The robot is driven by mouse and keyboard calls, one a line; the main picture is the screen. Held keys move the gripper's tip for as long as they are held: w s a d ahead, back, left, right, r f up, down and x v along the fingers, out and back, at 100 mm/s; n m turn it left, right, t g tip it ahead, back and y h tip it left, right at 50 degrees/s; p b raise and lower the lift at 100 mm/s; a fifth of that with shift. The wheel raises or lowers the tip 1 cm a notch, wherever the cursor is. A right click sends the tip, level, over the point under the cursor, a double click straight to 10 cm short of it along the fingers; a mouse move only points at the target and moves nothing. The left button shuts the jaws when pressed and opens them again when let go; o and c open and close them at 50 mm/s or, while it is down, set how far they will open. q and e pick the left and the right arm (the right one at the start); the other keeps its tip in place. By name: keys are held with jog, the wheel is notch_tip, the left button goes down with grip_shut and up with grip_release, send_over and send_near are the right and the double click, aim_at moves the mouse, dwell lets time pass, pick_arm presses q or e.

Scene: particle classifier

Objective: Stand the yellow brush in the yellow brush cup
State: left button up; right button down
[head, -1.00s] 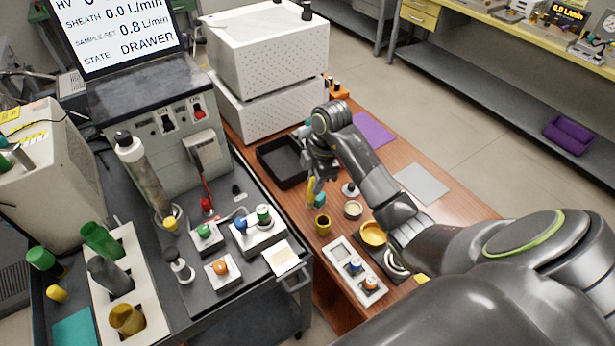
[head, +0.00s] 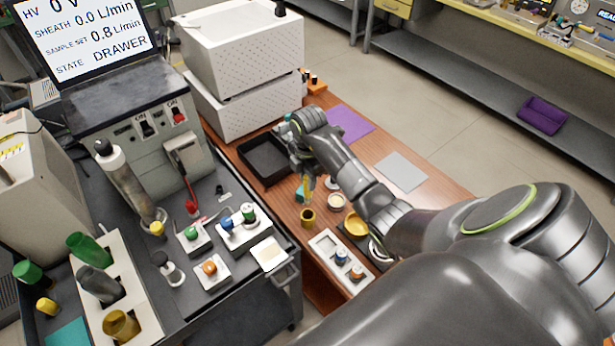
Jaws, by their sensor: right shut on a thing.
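The yellow brush (head: 308,190) is held upright in my right gripper (head: 307,179), which is shut on it. The yellow brush cup (head: 307,218) stands on the brown table just below the brush in the picture. The brush's lower end is close to the cup's mouth; I cannot tell whether it is above the rim or inside. My right arm reaches in from the right and its wrist partly hides the gripper fingers. My left gripper is not in view.
A teal item (head: 300,193) is beside the brush. A small round dish (head: 336,201) and a yellow bowl (head: 356,225) stand to the right. A black tray (head: 262,170) lies behind left, and a white control panel (head: 326,245) lies in front. The dark cart borders the table on the left.

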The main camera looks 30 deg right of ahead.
jog(key=b, duration=0.4)
send_over(308, 203)
jog(key=shift+w+d+f, duration=0.1)
jog(key=shift+w+f, duration=0.1)
jog(key=shift+f, duration=1.15)
jog(key=shift+w+d+f, duration=0.1)
jog(key=shift+w+f, duration=0.1)
jog(key=shift+f, duration=1.25)
jog(key=shift+p, duration=0.45)
jog(key=shift+f+b, duration=2.3)
jog(key=shift+f, duration=0.75)
jog(key=c, duration=1.1)
grip_release()
jog(key=shift+r, duration=0.1)
